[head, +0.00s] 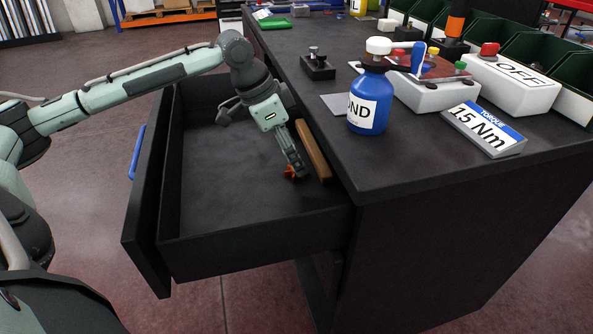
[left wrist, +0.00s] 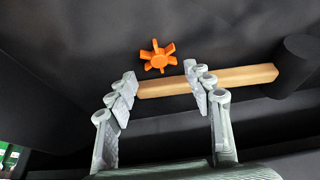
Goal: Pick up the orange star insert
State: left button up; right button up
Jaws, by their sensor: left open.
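The orange star insert (head: 291,172) lies on the floor of the open drawer (head: 215,160), near its right side. In the left wrist view the star insert (left wrist: 157,56) shows whole, just beyond the fingertips and between their lines. My left gripper (head: 296,172) reaches down into the drawer, its tips close to the star insert. In the left wrist view the left gripper (left wrist: 162,85) is open with nothing between its fingers. In the head view the fingers partly cover the star insert. My right gripper is in neither view.
A wooden bar (head: 313,151) lies in the drawer beside the star insert, and runs behind the fingers in the wrist view. A dark cylinder (left wrist: 296,62) is at its end. A blue bottle (head: 370,103) stands on the table (head: 430,165) near the drawer. The drawer's left part is clear.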

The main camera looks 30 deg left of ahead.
pick_arm(q)
jog(key=shift+x, duration=1.2)
jog(key=c, duration=0.6)
